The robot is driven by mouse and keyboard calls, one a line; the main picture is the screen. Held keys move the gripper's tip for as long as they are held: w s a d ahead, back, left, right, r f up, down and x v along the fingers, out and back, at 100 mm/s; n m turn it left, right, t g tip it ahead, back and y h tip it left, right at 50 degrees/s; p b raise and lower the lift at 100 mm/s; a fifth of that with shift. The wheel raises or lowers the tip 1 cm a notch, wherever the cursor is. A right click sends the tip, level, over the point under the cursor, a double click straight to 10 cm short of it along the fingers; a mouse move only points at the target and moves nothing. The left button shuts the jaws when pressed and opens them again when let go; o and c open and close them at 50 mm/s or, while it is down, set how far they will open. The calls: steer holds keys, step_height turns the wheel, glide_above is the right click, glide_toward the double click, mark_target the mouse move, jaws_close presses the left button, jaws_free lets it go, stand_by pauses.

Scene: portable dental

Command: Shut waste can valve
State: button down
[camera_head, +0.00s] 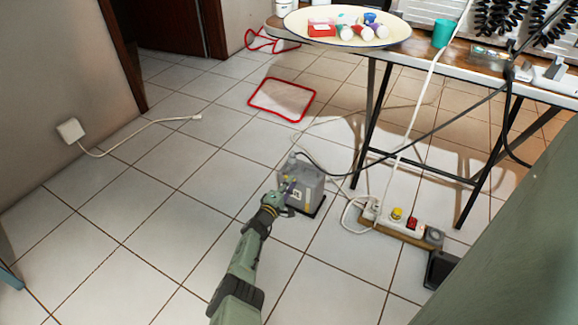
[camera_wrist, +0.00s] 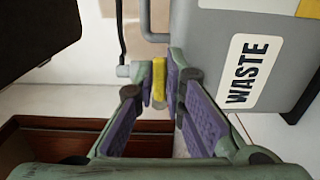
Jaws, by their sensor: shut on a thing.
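The grey waste can (camera_head: 308,186) stands on the tiled floor in front of the folding table. In the wrist view its side (camera_wrist: 216,55) fills the upper right, with a white WASTE label. The yellow valve handle (camera_wrist: 158,72) sits on a short pale pipe fitting beside the can. My gripper (camera_wrist: 160,90) has its purple-padded fingertips closed on either side of the yellow handle. In the head view my gripper (camera_head: 284,197) is at the can's left front side, and the valve is too small to make out clearly there.
A power strip (camera_head: 398,222) with cables lies right of the can. The folding table (camera_head: 446,83) stands behind, holding a tray (camera_head: 296,21) of small items. A red-edged mat (camera_head: 282,99) lies farther back. The floor at left is mostly clear, with one white cord (camera_head: 150,124).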

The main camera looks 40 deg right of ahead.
steer(key=c, duration=1.7)
jaws_free()
steer(key=shift+o, duration=0.2)
steer(key=shift+r, duration=0.15)
steer(key=shift+w+r, duration=0.1)
steer(key=shift+r, duration=0.45)
steer(key=o, duration=0.5)
step_height(320, 180, up, 6)
steer(key=shift+w+r, duration=0.1)
steer(key=shift+r, duration=0.05)
step_height(320, 180, up, 3)
steer(key=shift+a+f, duration=0.15)
steer(key=c, duration=0.5)
steer(key=shift+s+f, duration=0.15)
steer(key=shift+s, duration=0.05)
